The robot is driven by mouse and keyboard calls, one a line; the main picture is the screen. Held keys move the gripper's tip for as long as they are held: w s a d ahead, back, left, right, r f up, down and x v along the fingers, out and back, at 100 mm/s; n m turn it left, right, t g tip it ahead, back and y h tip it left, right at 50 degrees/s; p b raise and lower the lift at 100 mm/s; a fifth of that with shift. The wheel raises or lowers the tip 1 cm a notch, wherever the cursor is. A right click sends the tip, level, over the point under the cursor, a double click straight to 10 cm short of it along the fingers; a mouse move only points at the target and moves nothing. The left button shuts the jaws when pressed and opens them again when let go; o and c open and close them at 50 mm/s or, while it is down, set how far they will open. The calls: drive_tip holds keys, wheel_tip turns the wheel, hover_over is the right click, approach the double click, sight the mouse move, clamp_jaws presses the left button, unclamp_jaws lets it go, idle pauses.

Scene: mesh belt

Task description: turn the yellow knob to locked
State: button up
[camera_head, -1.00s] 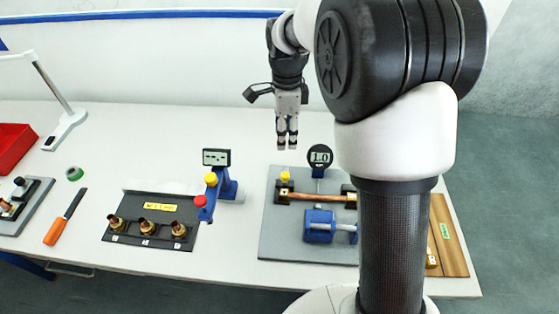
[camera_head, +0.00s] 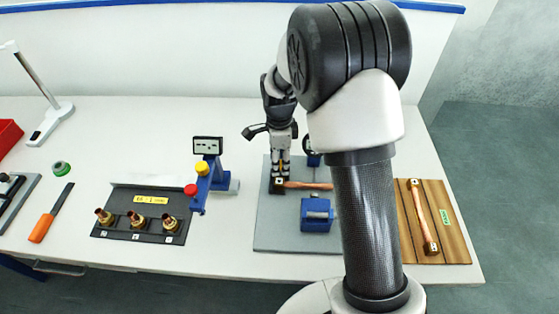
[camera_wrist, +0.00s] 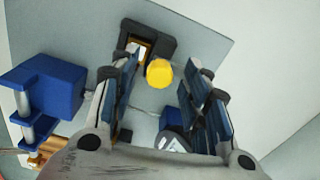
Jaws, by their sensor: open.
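The yellow knob (camera_wrist: 159,73) is a small faceted cap above a dark clamp block (camera_wrist: 150,42) at one end of a copper tube. In the wrist view it lies between my open fingers, with visible space on both sides. My gripper (camera_head: 280,178) points down over the clamp at the back left of the grey plate (camera_head: 275,236).
The copper tube (camera_head: 308,185) runs right from the clamp, with a blue block (camera_head: 316,213) in front. A round gauge (camera_wrist: 174,142) stands close by. A blue stand (camera_head: 208,182) with red and yellow buttons is to the left. A wooden board (camera_head: 440,225) lies at right.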

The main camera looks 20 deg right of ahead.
drive_tip(key=shift+c, duration=0.2)
clamp_jaws()
idle(0.4)
